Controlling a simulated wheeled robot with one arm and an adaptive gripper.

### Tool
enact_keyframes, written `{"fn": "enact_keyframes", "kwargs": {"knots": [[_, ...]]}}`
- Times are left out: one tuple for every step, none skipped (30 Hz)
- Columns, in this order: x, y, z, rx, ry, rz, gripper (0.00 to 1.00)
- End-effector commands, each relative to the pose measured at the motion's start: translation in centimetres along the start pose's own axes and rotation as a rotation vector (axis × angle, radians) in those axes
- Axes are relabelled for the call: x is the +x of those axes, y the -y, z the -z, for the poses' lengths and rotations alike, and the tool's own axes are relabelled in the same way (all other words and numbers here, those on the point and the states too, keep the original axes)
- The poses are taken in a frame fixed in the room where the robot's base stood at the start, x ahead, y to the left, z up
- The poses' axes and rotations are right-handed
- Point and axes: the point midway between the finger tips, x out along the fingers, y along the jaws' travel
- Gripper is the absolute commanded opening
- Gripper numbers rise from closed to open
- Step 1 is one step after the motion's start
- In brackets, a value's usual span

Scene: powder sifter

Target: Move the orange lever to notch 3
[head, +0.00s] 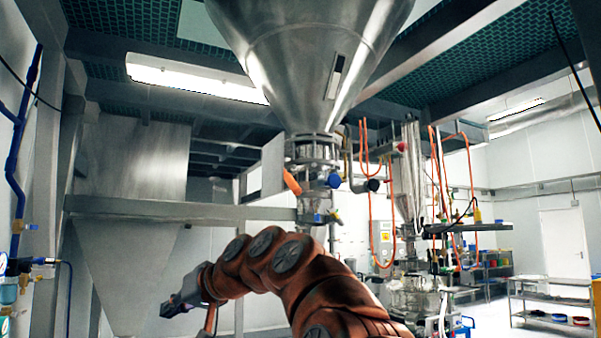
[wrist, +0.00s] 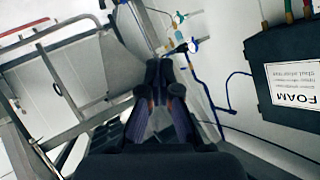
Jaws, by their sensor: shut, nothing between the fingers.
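The orange lever (head: 292,182) shows in the head view on the left side of the valve assembly (head: 313,160) under the big steel hopper. It slants, with its upper end to the left. Notch marks are too small to make out. My gripper (head: 168,310) is at the lower left of the head view, well below and left of the lever and apart from it. In the wrist view my gripper (wrist: 160,68) points at other equipment, its fingertips together with nothing held. The lever does not show in the wrist view.
The steel hopper (head: 310,50) hangs above the valve. A horizontal grey beam (head: 180,209) runs left of the lever. A blue knob (head: 334,180) sits right of the valve. A black FOAM box (wrist: 285,85) and blue pipe (wrist: 207,100) show in the wrist view.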

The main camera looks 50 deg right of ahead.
Motion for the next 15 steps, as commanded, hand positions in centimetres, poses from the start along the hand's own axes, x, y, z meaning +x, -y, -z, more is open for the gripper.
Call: {"fn": "enact_keyframes", "kwargs": {"knots": [[-1.3, -1.1, 3.0, 0.001, -0.066, -0.005, 0.0], [-1.9, -1.8, 4.4, 0.0, -0.1, -0.008, 0.0], [-2.9, -2.6, 6.4, -0.002, -0.148, -0.013, 0.0], [-3.7, -3.2, 7.7, -0.003, -0.182, -0.017, 0.0], [-4.5, -3.9, 9.1, -0.005, -0.218, -0.022, 0.0], [-6.0, -4.8, 10.9, -0.01, -0.268, -0.03, 0.0], [-6.9, -5.5, 12.1, -0.012, -0.302, -0.036, 0.0], [-7.9, -6.2, 13.3, -0.015, -0.338, -0.044, 0.0], [-9.3, -7.1, 14.8, -0.021, -0.385, -0.055, 0.0], [-10.4, -7.8, 15.9, -0.027, -0.42, -0.065, 0.0], [-11.7, -8.4, 17.0, -0.035, -0.457, -0.076, 0.0], [-13.2, -9.2, 18.3, -0.042, -0.502, -0.089, 0.0], [-14.4, -9.9, 19.2, -0.048, -0.536, -0.101, 0.0], [-15.8, -10.6, 20.1, -0.057, -0.571, -0.114, 0.0], [-17.5, -11.4, 21.1, -0.067, -0.615, -0.131, 0.0]]}}
